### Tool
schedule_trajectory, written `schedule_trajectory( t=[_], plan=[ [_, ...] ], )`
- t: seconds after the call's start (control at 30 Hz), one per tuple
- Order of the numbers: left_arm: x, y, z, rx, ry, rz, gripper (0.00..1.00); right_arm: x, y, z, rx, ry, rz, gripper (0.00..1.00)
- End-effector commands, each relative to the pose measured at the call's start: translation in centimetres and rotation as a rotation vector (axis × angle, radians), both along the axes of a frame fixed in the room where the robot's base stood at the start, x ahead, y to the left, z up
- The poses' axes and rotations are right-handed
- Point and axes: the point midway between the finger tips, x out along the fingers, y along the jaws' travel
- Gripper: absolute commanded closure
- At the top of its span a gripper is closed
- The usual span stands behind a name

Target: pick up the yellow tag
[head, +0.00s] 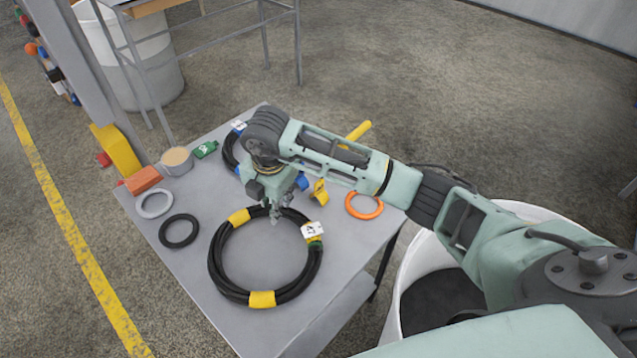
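A small yellow piece (320,192), which looks like the yellow tag, lies on the grey table just right of my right gripper. My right gripper (275,214) points down over the far edge of a coiled black hose (217,258). Its fingers are small and dark against the hose, so I cannot tell whether they are open or shut. The coil has yellow bands and a white label (312,230) with green below it. My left gripper is not in view.
The table (185,270) also bears a grey ring (154,204), a black ring (179,231), an orange ring (364,207), an orange-brown block (143,180), a round tin (176,160) and a green item (205,149). My arm hides part of another coil and a yellow bar (358,130).

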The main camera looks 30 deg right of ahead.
Motion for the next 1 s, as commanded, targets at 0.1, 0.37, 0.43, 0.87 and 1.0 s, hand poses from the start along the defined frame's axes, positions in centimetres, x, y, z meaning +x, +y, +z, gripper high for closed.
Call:
schedule_trajectory(
  t=[0.1, 0.37, 0.43, 0.87, 1.0],
  plan=[
    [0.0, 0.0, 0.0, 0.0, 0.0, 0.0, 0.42, 1.1, -5.9, 1.8, -0.204, -0.008, -0.152, 0.75],
    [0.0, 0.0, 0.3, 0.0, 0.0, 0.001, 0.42, 1.3, -10.1, 3.0, -0.343, -0.015, -0.274, 0.75],
    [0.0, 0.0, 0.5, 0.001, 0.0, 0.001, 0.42, 1.3, -10.4, 2.3, -0.343, -0.012, -0.274, 0.75],
    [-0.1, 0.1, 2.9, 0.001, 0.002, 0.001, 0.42, 1.7, -12.7, -2.8, -0.339, -0.011, -0.269, 0.75],
    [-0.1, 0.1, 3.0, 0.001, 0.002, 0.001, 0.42, 1.9, -12.9, -3.6, -0.338, -0.015, -0.267, 0.75]
  ],
)
